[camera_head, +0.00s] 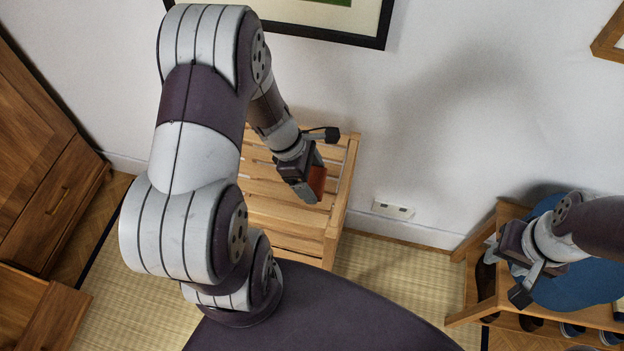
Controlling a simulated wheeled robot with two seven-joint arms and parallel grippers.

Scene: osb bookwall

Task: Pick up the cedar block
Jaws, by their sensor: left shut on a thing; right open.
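The cedar block (317,181) is a reddish-brown piece, seen at the fingers of my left gripper (308,188). The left gripper is shut on it, over the right part of a light slatted wooden stand (268,193). The fingers hide part of the block. I cannot tell whether the block touches the slats. My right gripper (505,273) is open and empty at the right, in front of a wooden rack and a blue round thing.
A wooden rack (486,290) with a blue round thing (575,283) and several small items stands at the right. A wooden cabinet (40,150) is at the left. A wall outlet (393,210) sits low on the white wall. Tatami floor between stand and rack is clear.

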